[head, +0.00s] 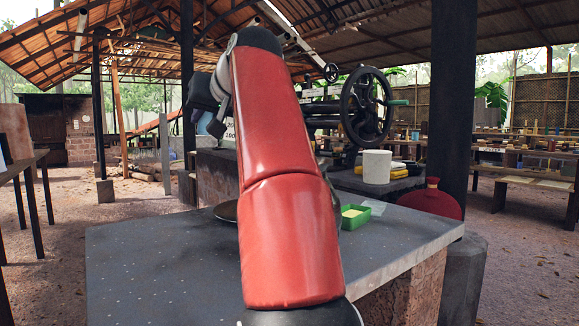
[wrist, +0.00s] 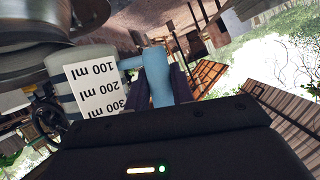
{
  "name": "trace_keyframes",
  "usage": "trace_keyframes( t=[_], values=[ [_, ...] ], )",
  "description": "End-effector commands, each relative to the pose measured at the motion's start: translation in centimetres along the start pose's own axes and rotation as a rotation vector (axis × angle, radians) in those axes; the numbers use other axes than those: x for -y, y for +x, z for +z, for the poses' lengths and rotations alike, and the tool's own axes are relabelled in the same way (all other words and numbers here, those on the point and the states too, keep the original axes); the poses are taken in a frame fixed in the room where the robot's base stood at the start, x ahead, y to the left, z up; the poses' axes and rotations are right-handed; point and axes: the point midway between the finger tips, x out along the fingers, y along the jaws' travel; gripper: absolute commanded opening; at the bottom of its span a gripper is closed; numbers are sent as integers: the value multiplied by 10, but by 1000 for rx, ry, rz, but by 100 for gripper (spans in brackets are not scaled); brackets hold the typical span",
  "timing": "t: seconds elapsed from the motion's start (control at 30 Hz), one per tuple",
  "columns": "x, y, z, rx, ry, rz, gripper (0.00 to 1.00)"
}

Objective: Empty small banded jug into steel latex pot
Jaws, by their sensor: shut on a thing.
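My gripper (head: 208,112) is raised above the bench, largely hidden by my red arm in the head view. In the wrist view my gripper (wrist: 162,85) has its dark fingers shut on the blue handle of the small banded jug (wrist: 58,64). The jug is pale with dark bands and a white label marked 100, 200 and 300 ml. A bit of its label shows in the head view. A grey metal vessel, seemingly the steel latex pot (wrist: 45,22), fills the wrist view's top left, close by the jug. The jug's contents are hidden.
A grey bench (head: 160,260) lies below my arm, with a dark round rim (head: 227,211) partly behind it. A green tray (head: 354,217) sits at right. Behind stand a white container (head: 377,167), a roller machine with a handwheel (head: 366,107) and a dark post (head: 452,100).

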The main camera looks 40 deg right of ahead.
Motion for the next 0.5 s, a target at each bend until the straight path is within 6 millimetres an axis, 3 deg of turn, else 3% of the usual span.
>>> trace_keyframes(
  t=[0.07,0.27,0.5],
  values=[
    [-3,6,4,-4,-83,35,0],
    [-3,5,1,-4,-73,32,0],
    [1,-3,-16,-3,-70,32,0]
  ],
)
